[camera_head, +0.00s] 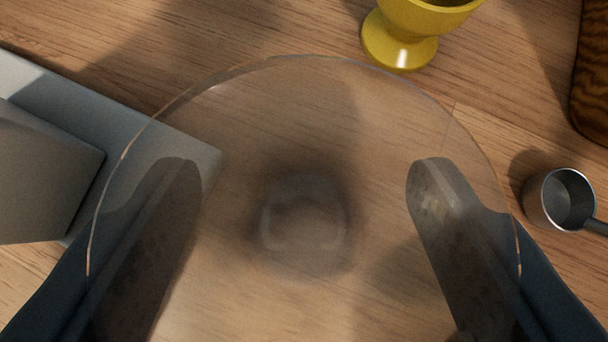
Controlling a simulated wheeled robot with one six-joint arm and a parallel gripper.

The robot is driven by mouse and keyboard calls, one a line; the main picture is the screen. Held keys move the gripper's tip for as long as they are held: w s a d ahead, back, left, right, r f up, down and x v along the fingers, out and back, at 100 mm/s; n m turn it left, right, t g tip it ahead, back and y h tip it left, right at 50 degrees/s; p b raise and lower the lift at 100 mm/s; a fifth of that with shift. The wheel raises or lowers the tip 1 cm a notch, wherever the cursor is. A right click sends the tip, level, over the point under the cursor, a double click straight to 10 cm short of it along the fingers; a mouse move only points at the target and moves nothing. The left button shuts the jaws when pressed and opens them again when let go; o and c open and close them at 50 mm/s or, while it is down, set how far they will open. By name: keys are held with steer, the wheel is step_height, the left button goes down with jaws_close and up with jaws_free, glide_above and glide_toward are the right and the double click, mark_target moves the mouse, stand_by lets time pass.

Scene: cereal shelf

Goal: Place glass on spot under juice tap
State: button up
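A clear, slightly brownish glass (305,110) fills the middle of the view, seen from above into its wide mouth. Its round rim is close to the camera, and its narrower base (304,222) shows as a dark blurred patch. My gripper (306,172) has one dark finger on each side of the glass, well apart and seen through it. Whether the fingers touch the glass wall is hard to tell. Whether the base rests on the wood or hangs above it is also unclear. No juice tap and no clear spot under one can be made out.
A grey flat plate (150,140) with a grey block (45,180) on it stands at the left. A yellow footed cup (400,45) is at the top. A small metal cup with a handle (565,198) is at the right. A dark wooden object (592,75) is top right.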

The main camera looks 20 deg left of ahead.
steer(key=o, duration=1)
steer(key=shift+f, duration=0.1)
steer(key=shift+o, duration=0.2)
steer(key=shift+s+r, duration=0.1)
steer(key=shift+r, duration=0.15)
steer(key=v, duration=1.1)
steer(key=shift+s+d+r, duration=0.2)
steer(key=shift+s, duration=0.05)
steer(key=s+d+r+m+t+h, duration=0.1)
steer(key=s+d+r+t, duration=0.2)
steer(key=s+d+r, duration=0.3)
steer(key=s+d+r+m+t+h, duration=0.1)
steer(key=s+d+r+t, duration=0.2)
steer(key=s, duration=0.9)
steer(key=s+d+r+m+t+h, duration=0.1)
steer(key=s+d+r+m+t, duration=0.1)
steer(key=s+d+r, duration=0.7)
step_height(320, 180, up, 4)
steer(key=shift+f+t, duration=0.1)
steer(key=shift+t, duration=0.3)
steer(key=shift+o, duration=0.5)
steer(key=shift+s+d, duration=0.2)
steer(key=shift+s, duration=0.25)
